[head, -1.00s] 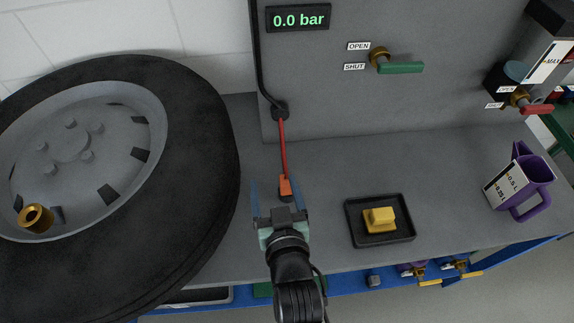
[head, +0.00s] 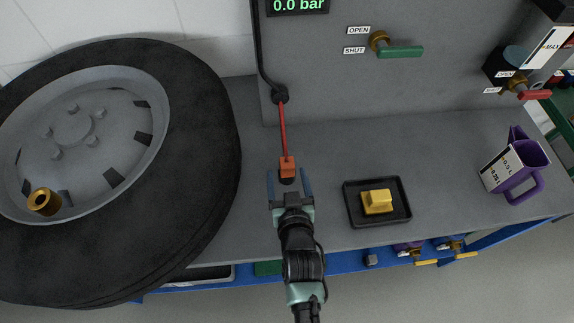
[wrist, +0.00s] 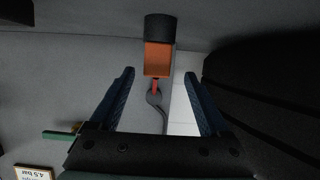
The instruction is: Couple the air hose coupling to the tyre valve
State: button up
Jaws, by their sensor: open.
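The air hose coupling (head: 287,167) is an orange block with a black end, at the end of a red hose, on the grey bench. In the wrist view the coupling (wrist: 158,60) shows ahead of and between my finger tips, with its black end toward the top. My gripper (head: 289,182) is open, with its blue fingers pointing at the coupling; nothing shows gripped. The tyre valve (head: 44,201) is a brass-coloured cylinder on the grey rim of the large black tyre (head: 205,150) at the left, well apart from the coupling.
The panel display (head: 298,5) reads 0.0 bar. A green-handled valve (head: 400,51) sits beside OPEN and SHUT labels. A black tray (head: 353,203) with a yellow block (head: 377,201) lies right of my gripper. A purple jug (head: 517,168) stands farther right.

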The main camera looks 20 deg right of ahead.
aim_at(288, 169)
jog(key=x, duration=0.5)
jog(key=shift+d+r, duration=0.2)
jog(key=shift+s, duration=0.1)
grip_shut()
